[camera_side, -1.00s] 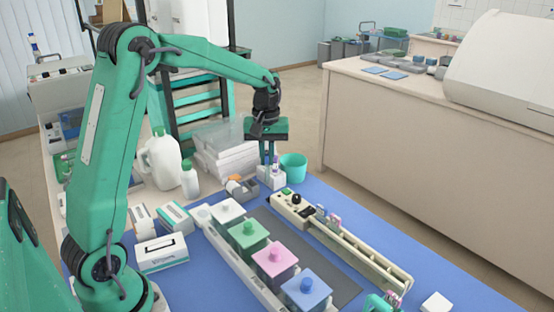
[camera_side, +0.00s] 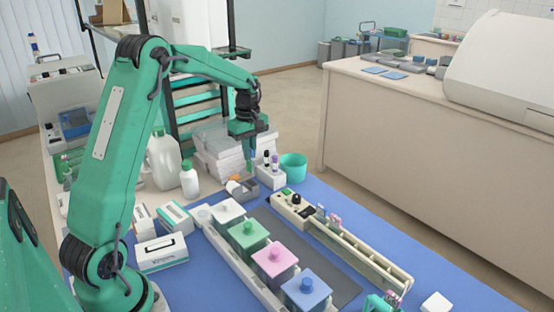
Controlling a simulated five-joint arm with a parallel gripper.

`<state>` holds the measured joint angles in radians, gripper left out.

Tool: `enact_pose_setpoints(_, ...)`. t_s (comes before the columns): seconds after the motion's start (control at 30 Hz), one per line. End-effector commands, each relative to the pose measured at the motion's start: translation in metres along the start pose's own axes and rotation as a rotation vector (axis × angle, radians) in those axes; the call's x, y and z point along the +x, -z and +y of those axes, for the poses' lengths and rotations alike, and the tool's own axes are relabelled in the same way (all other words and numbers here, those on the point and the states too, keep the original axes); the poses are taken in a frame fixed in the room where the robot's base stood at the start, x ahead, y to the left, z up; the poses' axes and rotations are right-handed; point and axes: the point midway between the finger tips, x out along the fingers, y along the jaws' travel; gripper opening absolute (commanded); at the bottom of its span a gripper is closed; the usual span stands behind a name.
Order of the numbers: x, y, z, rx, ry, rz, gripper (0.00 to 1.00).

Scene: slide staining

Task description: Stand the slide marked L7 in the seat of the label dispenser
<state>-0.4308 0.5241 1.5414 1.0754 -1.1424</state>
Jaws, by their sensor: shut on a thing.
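My gripper (camera_side: 251,152) is shut above the label dispenser (camera_side: 247,190), a low grey unit with a white and orange roll. A slim green thing (camera_side: 250,168) shows under the fingertips and looks held there. It is too small to identify, and I cannot tell whether it touches the dispenser. The dispenser's seat cannot be made out. Small pinkish pieces, perhaps slides, stand in the long cream rack (camera_side: 365,255) and in a green holder (camera_side: 378,303) at the front edge. No L7 mark can be read.
A white block (camera_side: 271,180) with black- and purple-topped sticks stands right of the dispenser, beside a green cup (camera_side: 293,167). Staining jars with white, green, pink (camera_side: 274,262) and blue lids line the front. White bottles (camera_side: 189,180) stand left.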

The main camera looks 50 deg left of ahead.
Motion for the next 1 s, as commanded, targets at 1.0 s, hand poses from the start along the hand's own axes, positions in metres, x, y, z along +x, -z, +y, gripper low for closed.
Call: enact_pose_setpoints(1.0, 0.044, -0.001, 0.000, 0.002, 0.001, 0.000, 0.00)
